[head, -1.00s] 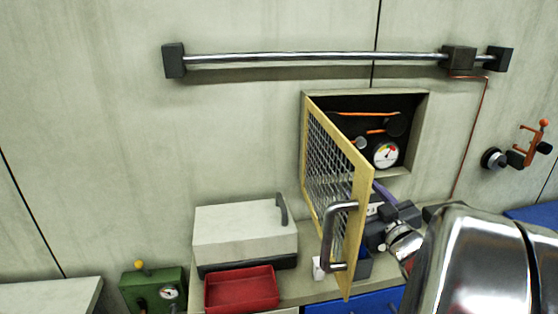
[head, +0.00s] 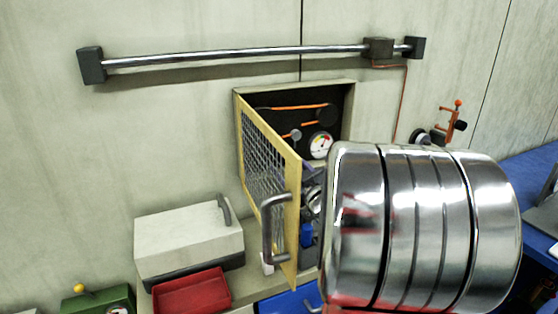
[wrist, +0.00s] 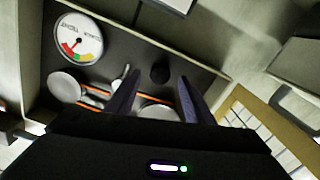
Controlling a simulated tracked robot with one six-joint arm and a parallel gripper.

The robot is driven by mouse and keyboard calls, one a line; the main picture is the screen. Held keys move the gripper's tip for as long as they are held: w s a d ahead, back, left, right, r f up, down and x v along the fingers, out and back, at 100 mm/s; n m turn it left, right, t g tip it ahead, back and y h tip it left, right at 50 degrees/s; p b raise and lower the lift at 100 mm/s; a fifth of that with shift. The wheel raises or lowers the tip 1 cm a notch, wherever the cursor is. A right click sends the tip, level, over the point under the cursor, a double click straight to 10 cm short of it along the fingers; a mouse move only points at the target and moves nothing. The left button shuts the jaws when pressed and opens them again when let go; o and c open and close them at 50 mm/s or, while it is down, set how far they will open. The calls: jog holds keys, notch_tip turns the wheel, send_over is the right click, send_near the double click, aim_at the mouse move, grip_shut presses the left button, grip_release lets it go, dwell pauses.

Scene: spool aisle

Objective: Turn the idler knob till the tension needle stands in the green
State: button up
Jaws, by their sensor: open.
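The round white tension gauge (wrist: 78,38) shows upside down at the upper left of the wrist view. It has red, yellow and green sectors, and its dark needle seems to point toward the red. The gauge (head: 321,145) also shows in the head view, inside a dark wall recess. My gripper (wrist: 159,76) is open, its two dark fingers reaching into the recess. A small black round knob (wrist: 160,73), likely the idler knob, appears between the fingertips; I cannot tell whether they touch it.
A yellow-framed mesh door (head: 266,165) with a grey handle stands open left of the recess. Orange line (wrist: 95,98) runs past grey pulleys (wrist: 64,86) inside. A metal rail (head: 230,54) crosses the wall above. A pale box (head: 185,235) and red tray (head: 192,292) stand below left.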

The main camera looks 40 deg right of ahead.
jog(key=shift+x, duration=2.25)
jog(key=shift+c, duration=0.6)
jog(key=c, duration=0.9)
jog(key=shift+s+d, duration=0.1)
jog(key=shift+d, duration=0.25)
jog(key=shift+a, duration=0.25)
